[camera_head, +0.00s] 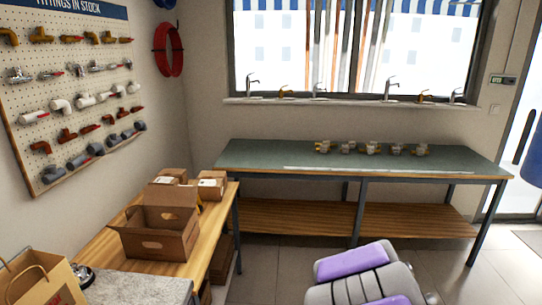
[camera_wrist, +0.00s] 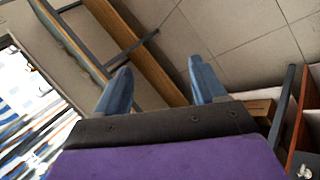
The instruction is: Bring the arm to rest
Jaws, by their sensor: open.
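My gripper (camera_wrist: 158,88) shows in the wrist view as two blue fingers set wide apart, with nothing between them. Behind the fingers I see the tiled floor and the wooden lower shelf of a bench. In the head view, my purple and grey arm parts are at the bottom centre, over the floor in front of the long bench. My fingers cannot be made out in the head view.
A long green-topped bench (camera_head: 262,156) with several small fittings stands under the window. A wooden table (camera_head: 208,222) at the left holds an open cardboard box (camera_head: 160,245) and smaller boxes. A paper bag (camera_head: 40,280) stands at the lower left. Floor shows between.

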